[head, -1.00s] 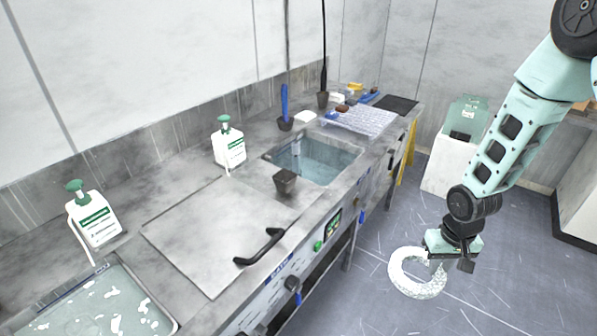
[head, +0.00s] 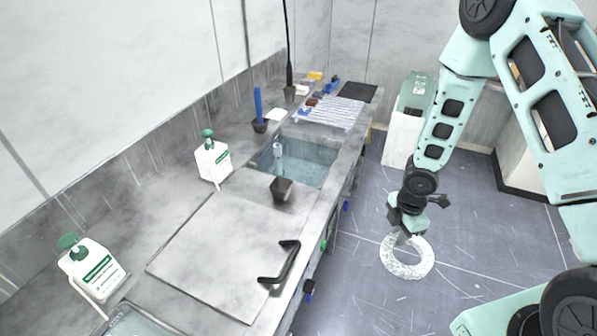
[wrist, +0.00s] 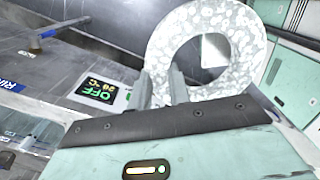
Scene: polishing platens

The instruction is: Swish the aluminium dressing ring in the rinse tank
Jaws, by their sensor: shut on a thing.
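The aluminium dressing ring is a pale, speckled ring (head: 407,272). My gripper (head: 404,237) is shut on its rim and holds it out in front of the bench, over the floor. In the wrist view the ring (wrist: 243,40) stands up beyond the jaws (wrist: 163,88), gripped at its near left edge. The rinse tank (head: 305,165) is a rectangular basin of clear bluish water set into the bench top, to the left of my gripper and farther back. The ring is outside the tank, apart from the bench.
A small dark cup (head: 282,190) stands at the tank's near edge. A flat lid with a black handle (head: 279,262) covers the nearer bench. White bottles with green pumps (head: 213,160) stand along the wall. A ribbed mat (head: 332,112) lies behind the tank.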

